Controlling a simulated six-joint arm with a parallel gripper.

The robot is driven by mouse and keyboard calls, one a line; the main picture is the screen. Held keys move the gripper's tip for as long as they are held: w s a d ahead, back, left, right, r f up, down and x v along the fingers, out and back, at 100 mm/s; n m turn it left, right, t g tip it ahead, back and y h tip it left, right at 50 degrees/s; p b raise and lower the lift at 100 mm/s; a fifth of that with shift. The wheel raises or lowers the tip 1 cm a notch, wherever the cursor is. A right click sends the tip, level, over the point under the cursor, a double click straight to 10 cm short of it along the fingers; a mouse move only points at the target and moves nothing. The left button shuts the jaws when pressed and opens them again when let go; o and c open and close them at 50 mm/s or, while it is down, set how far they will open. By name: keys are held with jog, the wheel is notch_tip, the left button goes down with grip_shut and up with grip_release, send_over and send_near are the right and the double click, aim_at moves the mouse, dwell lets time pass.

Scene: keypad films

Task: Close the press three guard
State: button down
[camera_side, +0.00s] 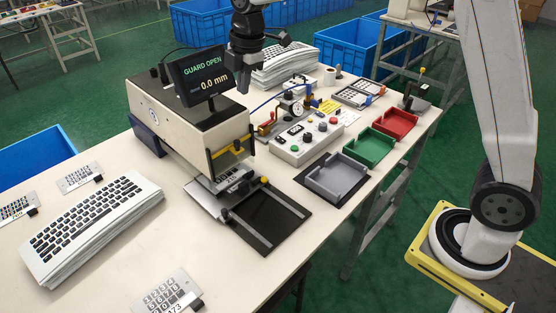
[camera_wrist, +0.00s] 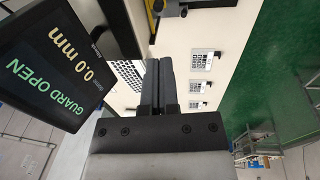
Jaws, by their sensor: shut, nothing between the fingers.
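The press (camera_side: 190,115) is a cream box with a dark top on the white table. Its black display (camera_side: 200,75) reads "GUARD OPEN" and "0.0 mm"; the display also shows large in the wrist view (camera_wrist: 50,65). At the front of the press is a dark guard frame (camera_side: 209,162) with a yellow bar behind it. Below it, a keypad film lies on the press bed.
A control box (camera_side: 305,140) with coloured buttons stands right of the press. Grey, green (camera_side: 369,147) and red (camera_side: 395,123) trays line the right edge. A stack of keyboard films (camera_side: 90,225) and loose keypad cards lie at the left and front. The front table has free room.

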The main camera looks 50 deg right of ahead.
jog(key=shift+w+a+r, duration=0.1)
send_over(240, 150)
notch_tip(240, 150, down, 14)
jog(key=shift+r, duration=0.1)
dwell(0.8)
notch_tip(240, 150, down, 5)
jog(key=shift+f, duration=0.15)
dwell(0.4)
jog(key=shift+r, duration=0.25)
notch_tip(240, 150, up, 14)
jog(key=s+d, duration=0.1)
jog(key=shift+s+f, duration=0.2)
jog(key=shift+s, duration=0.2)
